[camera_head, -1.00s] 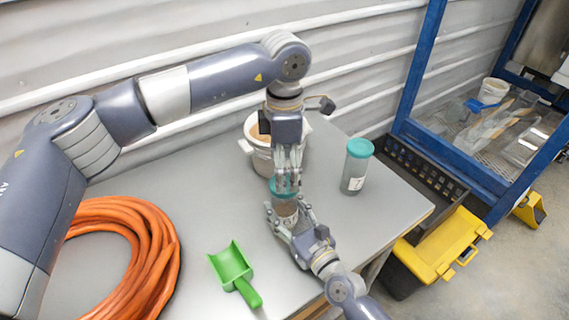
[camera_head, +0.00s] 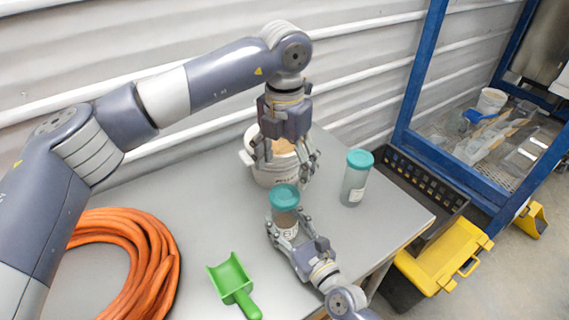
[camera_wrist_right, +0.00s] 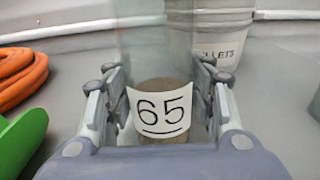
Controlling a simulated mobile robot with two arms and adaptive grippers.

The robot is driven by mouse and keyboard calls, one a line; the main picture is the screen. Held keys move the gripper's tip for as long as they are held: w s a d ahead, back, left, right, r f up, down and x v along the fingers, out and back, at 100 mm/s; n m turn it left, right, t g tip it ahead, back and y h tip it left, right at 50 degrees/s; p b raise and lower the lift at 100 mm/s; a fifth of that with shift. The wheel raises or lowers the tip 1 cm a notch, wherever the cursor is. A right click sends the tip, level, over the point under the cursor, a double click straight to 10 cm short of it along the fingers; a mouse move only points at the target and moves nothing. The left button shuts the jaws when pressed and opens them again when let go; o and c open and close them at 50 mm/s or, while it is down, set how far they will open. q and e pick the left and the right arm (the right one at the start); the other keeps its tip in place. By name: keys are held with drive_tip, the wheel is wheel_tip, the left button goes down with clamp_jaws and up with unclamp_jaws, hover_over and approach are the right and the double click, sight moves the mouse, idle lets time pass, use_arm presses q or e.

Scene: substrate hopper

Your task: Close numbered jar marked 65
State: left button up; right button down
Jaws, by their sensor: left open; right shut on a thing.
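The jar marked 65 (camera_head: 286,216) stands upright on the table, clear-walled with brown contents low inside. Its label (camera_wrist_right: 161,108) faces the right wrist camera. A teal lid (camera_head: 284,196) sits on top of it; whether it is fully tightened I cannot tell. My right gripper (camera_head: 285,234) is shut around the jar's lower body, with its fingers on both sides in the right wrist view. My left gripper (camera_head: 287,160) is open and empty, above and behind the lid, apart from it.
A second teal-lidded jar (camera_head: 355,180) stands to the right. A white bucket (camera_head: 262,176) is behind my left gripper. A green scoop (camera_head: 232,280) and an orange hose coil (camera_head: 150,260) lie on the left. A black crate (camera_head: 425,185) and a yellow-lidded toolbox (camera_head: 445,252) are beyond the table's right edge.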

sight(284, 194)
use_arm(q)
drive_tip(key=shift+f, duration=0.1)
drive_tip(key=shift+f, duration=3.9)
drive_tip(key=c, duration=1.1)
drive_tip(key=o, duration=1.2)
drive_tip(key=shift+o, duration=0.2)
drive_tip(key=shift+r, duration=0.1)
